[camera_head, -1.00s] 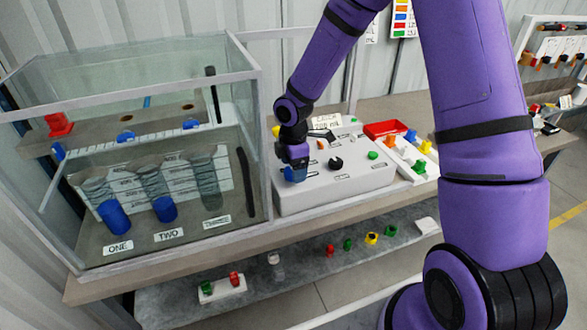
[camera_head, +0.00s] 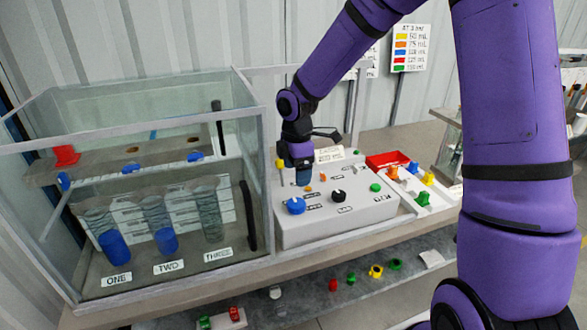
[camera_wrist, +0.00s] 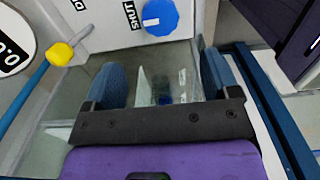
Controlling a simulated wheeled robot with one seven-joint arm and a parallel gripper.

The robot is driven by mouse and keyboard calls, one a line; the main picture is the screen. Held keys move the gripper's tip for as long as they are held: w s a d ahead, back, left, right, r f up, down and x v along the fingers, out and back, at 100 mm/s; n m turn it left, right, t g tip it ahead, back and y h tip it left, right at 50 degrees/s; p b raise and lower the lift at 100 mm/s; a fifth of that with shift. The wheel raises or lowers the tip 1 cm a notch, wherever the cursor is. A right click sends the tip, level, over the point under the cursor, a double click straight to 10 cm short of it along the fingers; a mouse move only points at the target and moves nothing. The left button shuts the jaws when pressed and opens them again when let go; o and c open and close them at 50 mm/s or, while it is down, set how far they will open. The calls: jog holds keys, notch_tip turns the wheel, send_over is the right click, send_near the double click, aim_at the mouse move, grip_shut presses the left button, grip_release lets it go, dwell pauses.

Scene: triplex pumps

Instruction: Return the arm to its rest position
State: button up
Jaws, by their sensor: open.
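My purple arm reaches over the bench from the right in the head view. My gripper (camera_head: 303,176) hangs above the back left part of the white control box (camera_head: 335,221), pointing down. In the wrist view its two blue fingertips (camera_wrist: 160,85) stand wide apart with nothing between them. The blue knob (camera_head: 296,205) on the box is uncovered, in front of the gripper and clear of it. The knob also shows at the top of the wrist view (camera_wrist: 159,16).
A glass tank (camera_head: 262,150) with tubes labelled ONE, TWO and THREE stands close left of the gripper. A black knob (camera_head: 338,196), a red tray (camera_head: 388,160) and coloured pieces lie to the right. A lower shelf (camera_head: 310,290) holds more pieces.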

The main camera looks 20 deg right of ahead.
jog(key=s+d+r+m+t+h, duration=0.2)
jog(key=s+d+r+m, duration=0.2)
jog(key=s+r+m, duration=0.7)
jog(key=s+d+r+m+t+y, duration=0.1)
jog(key=s+r+m, duration=0.2)
jog(key=s+r, duration=0.3)
jog(key=s+d+r+m+t+y, duration=0.1)
jog(key=s+r+m, duration=0.3)
jog(key=s, duration=0.8)
jog(key=shift+s+d+r+t, duration=0.15)
jog(key=shift+d+r+t, duration=0.4)
jog(key=shift+r, duration=0.35)
